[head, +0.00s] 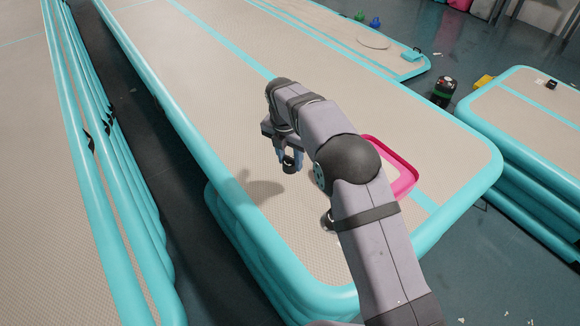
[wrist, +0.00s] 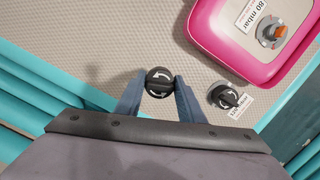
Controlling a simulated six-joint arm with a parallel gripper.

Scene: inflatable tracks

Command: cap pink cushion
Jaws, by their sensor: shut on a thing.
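My gripper (wrist: 160,84) is shut on a round black cap (wrist: 159,92) with a curved white arrow on its top. In the head view, my gripper (head: 290,158) holds this cap above the mat, with a shadow to the left. The pink cushion (wrist: 225,42) lies at the upper right of the wrist view, apart from the gripper. On it stand an orange-and-grey valve (wrist: 272,36) and an "80 mbar" label. In the head view, the pink cushion (head: 404,183) is partly hidden behind my arm.
A second black cap (wrist: 223,97) with a white label lies on the beige mat (wrist: 130,30), right of my gripper. It shows partly beside my arm in the head view (head: 328,220). The mat has raised turquoise edges (head: 240,235). Free mat lies left of the cushion.

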